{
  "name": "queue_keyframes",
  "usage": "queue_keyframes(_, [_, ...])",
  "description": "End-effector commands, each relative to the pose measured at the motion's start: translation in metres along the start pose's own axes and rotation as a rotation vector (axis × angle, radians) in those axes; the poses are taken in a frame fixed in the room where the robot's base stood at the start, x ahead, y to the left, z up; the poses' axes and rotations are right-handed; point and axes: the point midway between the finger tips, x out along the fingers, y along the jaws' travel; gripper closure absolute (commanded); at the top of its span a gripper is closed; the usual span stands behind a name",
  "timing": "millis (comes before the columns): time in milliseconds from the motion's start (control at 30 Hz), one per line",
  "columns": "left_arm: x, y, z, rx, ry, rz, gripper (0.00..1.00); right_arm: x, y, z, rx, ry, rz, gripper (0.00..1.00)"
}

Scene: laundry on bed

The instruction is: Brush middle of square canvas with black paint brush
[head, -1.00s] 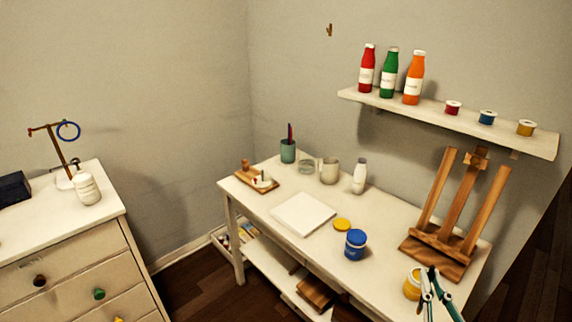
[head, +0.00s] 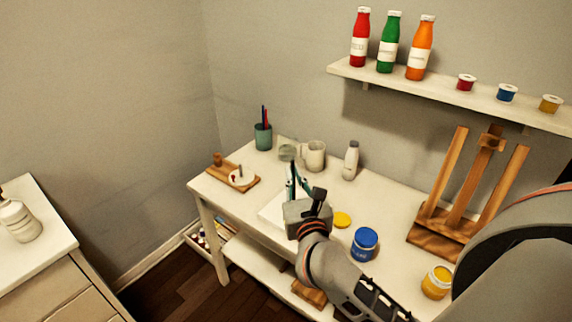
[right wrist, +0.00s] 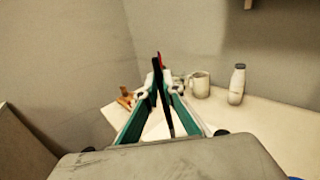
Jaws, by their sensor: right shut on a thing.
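The square white canvas (head: 270,211) lies flat on the desk in the head view, partly hidden by my right gripper. My right gripper (head: 294,180) is over the canvas, with its arm reaching in from the lower right. In the right wrist view, my right gripper (right wrist: 159,92) is shut on a thin black stick, the paint brush (right wrist: 165,108), which stands nearly upright between the fingers. Part of the canvas (right wrist: 153,131) shows between the fingers there. Whether the brush touches the canvas cannot be told. My left gripper is not in view.
A teal cup (head: 263,137), a mug (head: 314,155) and a white bottle (head: 351,160) stand behind the canvas. A wooden board (head: 245,184) is left of it. A blue jar (head: 365,243), a yellow jar (head: 437,282) and a wooden easel (head: 465,200) are to the right.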

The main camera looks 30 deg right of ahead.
Motion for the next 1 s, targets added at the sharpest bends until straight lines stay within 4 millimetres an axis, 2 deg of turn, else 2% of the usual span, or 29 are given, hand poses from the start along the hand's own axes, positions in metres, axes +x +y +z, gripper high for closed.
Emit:
queue_keyframes(33, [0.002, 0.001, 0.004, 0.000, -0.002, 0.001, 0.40, 0.013, -0.006, -0.002, 0.019, 0.009, -0.048, 1.00])
queue_keyframes(100, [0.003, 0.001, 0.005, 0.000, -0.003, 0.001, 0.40, 0.027, -0.013, -0.003, 0.030, 0.017, -0.101, 1.00])
queue_keyframes(300, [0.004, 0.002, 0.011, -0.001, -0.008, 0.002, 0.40, 0.046, -0.023, -0.007, 0.049, 0.027, -0.171, 1.00])
queue_keyframes(567, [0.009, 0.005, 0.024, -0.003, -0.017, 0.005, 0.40, 0.046, -0.023, -0.019, 0.048, 0.026, -0.173, 1.00])
queue_keyframes(900, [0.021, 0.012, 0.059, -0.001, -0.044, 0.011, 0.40, 0.045, -0.021, -0.052, 0.048, 0.029, -0.172, 1.00])
queue_keyframes(1000, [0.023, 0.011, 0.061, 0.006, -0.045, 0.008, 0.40, 0.045, -0.021, -0.059, 0.048, 0.029, -0.172, 1.00])
